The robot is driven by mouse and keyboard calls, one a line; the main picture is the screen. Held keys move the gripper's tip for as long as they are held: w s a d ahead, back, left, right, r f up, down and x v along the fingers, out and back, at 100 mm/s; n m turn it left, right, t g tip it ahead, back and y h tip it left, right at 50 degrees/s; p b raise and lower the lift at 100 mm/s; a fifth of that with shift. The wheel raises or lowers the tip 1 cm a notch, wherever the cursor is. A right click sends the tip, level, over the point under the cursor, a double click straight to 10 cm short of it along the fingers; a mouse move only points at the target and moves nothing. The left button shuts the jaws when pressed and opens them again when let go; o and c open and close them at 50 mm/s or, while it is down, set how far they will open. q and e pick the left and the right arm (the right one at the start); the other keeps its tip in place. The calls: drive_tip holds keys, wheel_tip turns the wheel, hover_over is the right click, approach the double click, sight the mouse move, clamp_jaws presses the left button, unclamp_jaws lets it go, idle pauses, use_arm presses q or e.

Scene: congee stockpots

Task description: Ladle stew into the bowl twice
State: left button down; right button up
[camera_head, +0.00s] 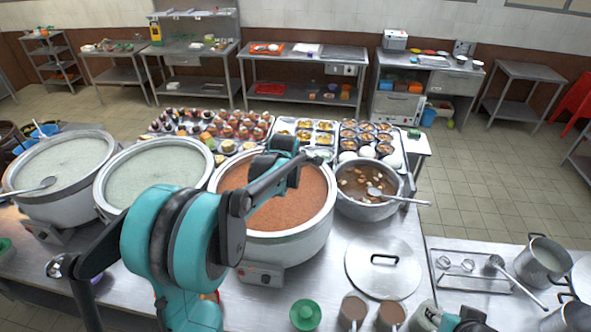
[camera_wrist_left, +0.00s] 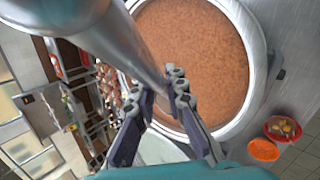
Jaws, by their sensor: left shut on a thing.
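My left arm crosses the large pot of brown stew (camera_head: 305,205) in the head view. My left gripper (camera_wrist_left: 160,88) shows in the wrist view, shut on a long grey metal shaft (camera_wrist_left: 125,50), which looks like a ladle handle. The shaft widens toward the upper left. The brown stew (camera_wrist_left: 195,40) shows beyond the fingers. A smaller pot of chunky stew (camera_head: 362,180) stands to the right, with a ladle (camera_head: 400,199) resting in it. I cannot pick out the serving bowl for certain. No fingers of my right gripper show.
Two pots of pale congee (camera_head: 155,172) stand at left. Trays of small bowls (camera_head: 365,138) lie behind the pots. A pot lid (camera_head: 384,268), a green lidded item (camera_head: 305,314) and brown cups (camera_head: 353,311) sit in front. A rack (camera_head: 470,270) and pot (camera_head: 543,260) stand at right.

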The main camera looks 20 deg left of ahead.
use_arm(q)
drive_tip(key=shift+d+f+t+y+b, duration=0.1)
drive_tip(key=shift+t+y+b, duration=0.2)
drive_tip(key=shift+y+b, duration=0.35)
drive_tip(key=shift+m, duration=0.3)
